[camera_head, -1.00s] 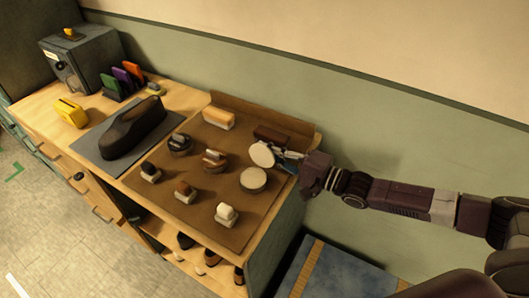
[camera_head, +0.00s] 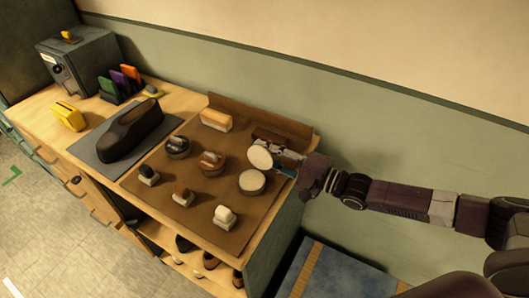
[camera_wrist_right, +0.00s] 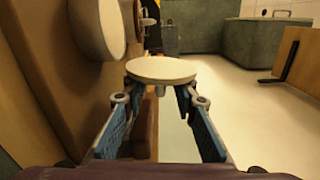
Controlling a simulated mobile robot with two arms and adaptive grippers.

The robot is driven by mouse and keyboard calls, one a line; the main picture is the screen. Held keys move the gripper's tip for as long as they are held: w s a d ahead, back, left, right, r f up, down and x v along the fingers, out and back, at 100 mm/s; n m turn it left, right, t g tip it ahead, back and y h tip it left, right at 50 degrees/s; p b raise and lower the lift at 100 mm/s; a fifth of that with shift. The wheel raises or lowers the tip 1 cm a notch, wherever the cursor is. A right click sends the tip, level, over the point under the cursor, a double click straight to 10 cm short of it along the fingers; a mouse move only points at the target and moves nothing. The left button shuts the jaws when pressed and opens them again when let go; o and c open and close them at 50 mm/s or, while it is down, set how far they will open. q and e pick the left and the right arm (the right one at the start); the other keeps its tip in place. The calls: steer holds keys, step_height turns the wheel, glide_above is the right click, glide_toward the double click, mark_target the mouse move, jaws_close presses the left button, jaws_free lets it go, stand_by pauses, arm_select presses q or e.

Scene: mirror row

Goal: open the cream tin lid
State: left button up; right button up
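The cream tin (camera_head: 252,183) stands on the brown mat, a low round tin with a pale top. It shows at upper left in the right wrist view (camera_wrist_right: 97,28). A pale round lid (camera_head: 260,157) is held just behind the tin, tilted so its face shows. In the right wrist view the lid (camera_wrist_right: 162,69) sits at the fingertips, with a gap between it and the tin. My right gripper (camera_head: 285,158) comes from the right and is closed on the lid; its blue fingers (camera_wrist_right: 158,97) flank it. My left gripper is not in view.
The brown mat (camera_head: 205,145) holds several brushes and small jars left of the tin. A dark brown block (camera_head: 268,136) lies behind the lid. A dark shoe (camera_head: 130,130) rests on a grey mat (camera_head: 92,150) further left. The wall (camera_head: 400,150) is close behind.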

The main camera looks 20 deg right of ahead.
steer(key=v, duration=1.2)
